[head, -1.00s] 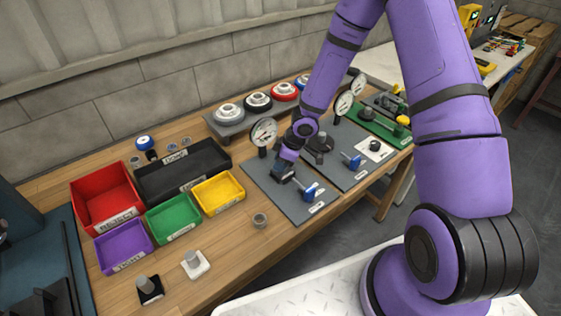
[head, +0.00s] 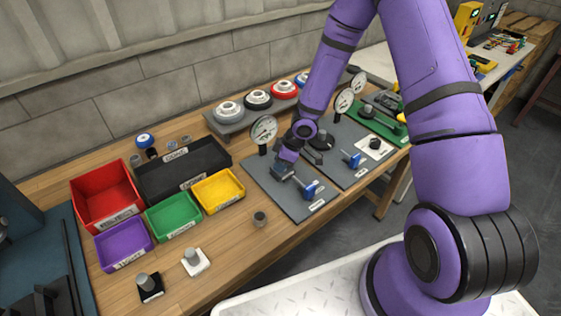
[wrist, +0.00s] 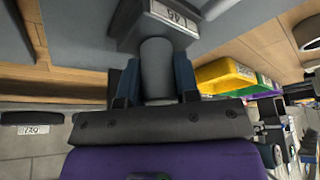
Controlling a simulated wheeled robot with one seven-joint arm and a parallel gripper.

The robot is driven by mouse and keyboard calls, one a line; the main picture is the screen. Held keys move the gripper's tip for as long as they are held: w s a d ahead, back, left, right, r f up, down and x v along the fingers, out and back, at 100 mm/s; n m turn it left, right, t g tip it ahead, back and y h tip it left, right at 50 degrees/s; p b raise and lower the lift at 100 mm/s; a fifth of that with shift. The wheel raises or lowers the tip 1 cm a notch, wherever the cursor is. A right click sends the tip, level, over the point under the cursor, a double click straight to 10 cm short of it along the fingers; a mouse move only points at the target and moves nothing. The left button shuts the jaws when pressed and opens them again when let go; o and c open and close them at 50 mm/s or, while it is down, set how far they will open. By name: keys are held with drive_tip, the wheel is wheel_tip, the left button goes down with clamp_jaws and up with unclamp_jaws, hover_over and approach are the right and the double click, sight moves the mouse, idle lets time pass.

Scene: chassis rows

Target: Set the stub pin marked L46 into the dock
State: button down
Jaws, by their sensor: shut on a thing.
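My gripper (wrist: 156,82) is shut on the upright grey stem of the stub pin (wrist: 157,62). The pin's grey block-like base carries a white label reading L46 in the wrist view. In the head view my gripper (head: 283,172) is low over the nearest grey fixture plate (head: 285,197), between its dial gauge and its blue clamp (head: 310,189). The held pin is mostly hidden there by my wrist. In the wrist view the pin's base is close to a grey surface; I cannot tell whether it touches or sits in the dock.
A dial gauge (head: 263,130) stands behind my gripper and a second grey plate (head: 343,170) lies to the right. Coloured bins, including a yellow one (head: 218,190), stand left. Pins on white (head: 195,262) and black (head: 149,286) bases stand at the front left.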

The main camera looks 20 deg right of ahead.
idle(0.4)
drive_tip(key=c, duration=0.8)
unclamp_jaws()
drive_tip(key=shift+d+r, duration=0.1)
drive_tip(key=v, duration=1)
drive_tip(key=shift+s+r, duration=0.1)
drive_tip(key=shift+r, duration=0.15)
